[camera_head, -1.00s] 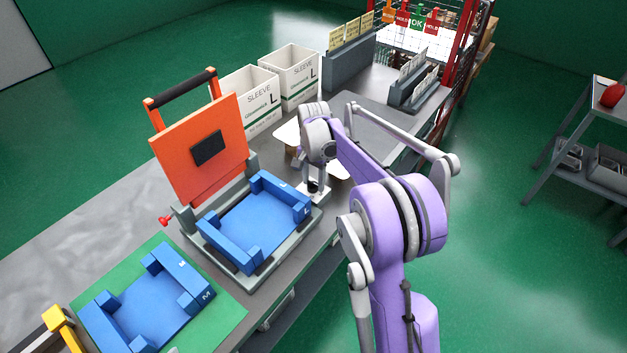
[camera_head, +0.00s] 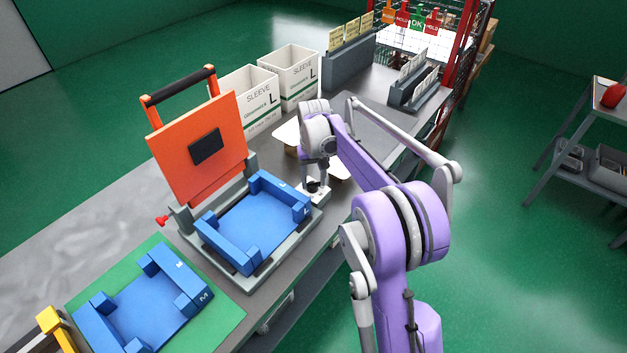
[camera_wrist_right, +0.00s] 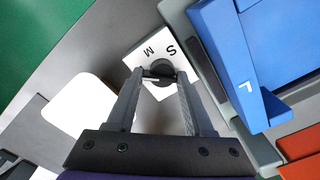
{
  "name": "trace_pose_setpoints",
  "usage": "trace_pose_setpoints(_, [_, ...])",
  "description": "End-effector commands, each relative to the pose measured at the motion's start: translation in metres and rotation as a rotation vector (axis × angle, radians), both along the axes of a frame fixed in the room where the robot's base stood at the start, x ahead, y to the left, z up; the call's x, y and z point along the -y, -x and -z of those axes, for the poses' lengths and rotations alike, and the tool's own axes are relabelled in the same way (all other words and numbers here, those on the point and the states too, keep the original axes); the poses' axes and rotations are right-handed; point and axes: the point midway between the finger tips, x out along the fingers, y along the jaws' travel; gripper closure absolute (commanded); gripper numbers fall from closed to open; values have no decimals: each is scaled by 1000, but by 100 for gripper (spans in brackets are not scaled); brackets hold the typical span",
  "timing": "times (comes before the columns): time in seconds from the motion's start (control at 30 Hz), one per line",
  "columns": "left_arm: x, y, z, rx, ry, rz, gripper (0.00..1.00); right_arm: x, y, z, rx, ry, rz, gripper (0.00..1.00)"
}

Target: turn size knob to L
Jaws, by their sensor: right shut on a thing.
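The size knob (camera_head: 312,187) is a small dark knob on a white plate (camera_head: 322,199) at the right corner of the press base. In the right wrist view the black knob (camera_wrist_right: 159,69) sits on the white plate (camera_wrist_right: 133,56), where the letters S and M show. The L mark of the plate is not visible there. My right gripper (camera_head: 313,184) points down over the plate, and its fingers (camera_wrist_right: 160,76) are shut on the knob. My left gripper is not in view.
The press has a raised orange lid (camera_head: 198,150) and a blue nest (camera_head: 250,224) marked L, close beside the knob. A second blue nest (camera_head: 148,302) marked M lies on a green mat (camera_head: 222,318). White sleeve boxes (camera_head: 290,80) stand behind. A white sheet (camera_wrist_right: 80,105) lies near the knob.

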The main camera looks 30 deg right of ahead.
Motion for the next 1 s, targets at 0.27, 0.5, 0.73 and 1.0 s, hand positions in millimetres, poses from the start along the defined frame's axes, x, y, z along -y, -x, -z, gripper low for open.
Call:
trace_pose_setpoints(0.27, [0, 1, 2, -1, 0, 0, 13, 0, -1, 0, 1, 0, -129, 100])
trace_pose_setpoints(0.5, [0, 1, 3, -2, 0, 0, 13, 0, -1, -1, 1, 0, -173, 100])
trace_pose_setpoints(0.73, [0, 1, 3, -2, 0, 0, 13, 0, -1, -1, 2, 1, -178, 100])
trace_pose_setpoints(1.0, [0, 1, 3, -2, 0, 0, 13, 0, -1, -1, 1, 0, -177, 31])
